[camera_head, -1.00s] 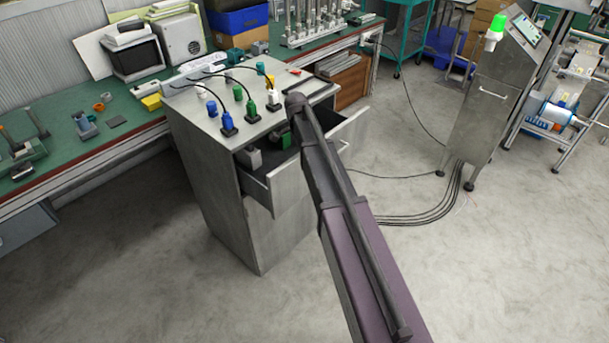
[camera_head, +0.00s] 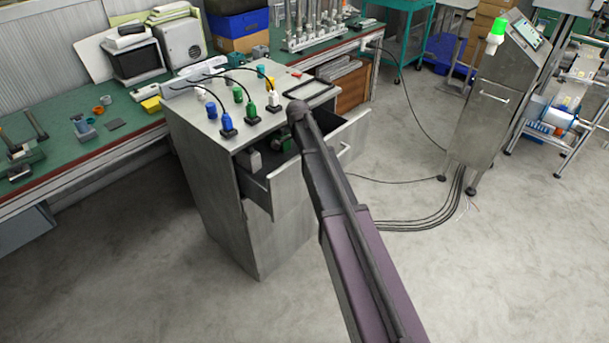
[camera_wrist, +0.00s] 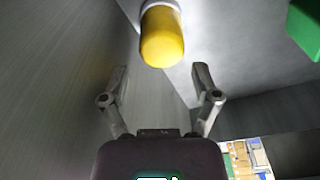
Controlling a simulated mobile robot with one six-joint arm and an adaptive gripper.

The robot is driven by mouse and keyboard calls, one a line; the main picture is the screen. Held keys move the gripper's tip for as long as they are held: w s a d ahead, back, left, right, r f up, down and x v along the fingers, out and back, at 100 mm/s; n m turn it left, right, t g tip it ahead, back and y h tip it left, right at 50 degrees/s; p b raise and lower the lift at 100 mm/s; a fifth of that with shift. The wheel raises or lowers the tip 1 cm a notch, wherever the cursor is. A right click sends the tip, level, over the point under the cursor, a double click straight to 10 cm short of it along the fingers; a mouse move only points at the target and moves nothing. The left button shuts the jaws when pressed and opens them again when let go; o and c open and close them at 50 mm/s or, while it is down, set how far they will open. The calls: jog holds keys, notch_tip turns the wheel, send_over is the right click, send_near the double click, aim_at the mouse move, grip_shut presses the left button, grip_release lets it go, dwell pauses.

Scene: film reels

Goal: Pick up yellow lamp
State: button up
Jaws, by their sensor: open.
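The yellow lamp (camera_wrist: 162,40), with a rounded yellow cap and a white collar, shows at the top middle of the wrist view, against grey metal surfaces that look like the inside of the drawer (camera_head: 285,190). My gripper (camera_wrist: 161,70) is open and empty. Its two fingers point toward the lamp, one to each side of its line, and the lamp's cap sits just beyond the fingertips. In the head view my arm hides the gripper, and I cannot make out this lamp there.
A green block (camera_wrist: 306,28) is at the upper right of the wrist view. The cabinet top (camera_head: 205,140) carries several cabled blue, green and white lamps and a small yellow piece (camera_head: 270,82). Drawer walls stand close around my gripper. A green workbench (camera_head: 60,150) runs left; the floor in front is clear.

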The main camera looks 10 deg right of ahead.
jog(key=shift+w+d+f+b, duration=0.1)
jog(key=shift+d+f+b, duration=0.05)
jog(key=shift+f+b, duration=0.95)
jog(key=shift+d+f+b, duration=0.1)
jog(key=shift+f+b, duration=0.8)
jog(key=shift+f, duration=0.25)
jog(key=c, duration=0.9)
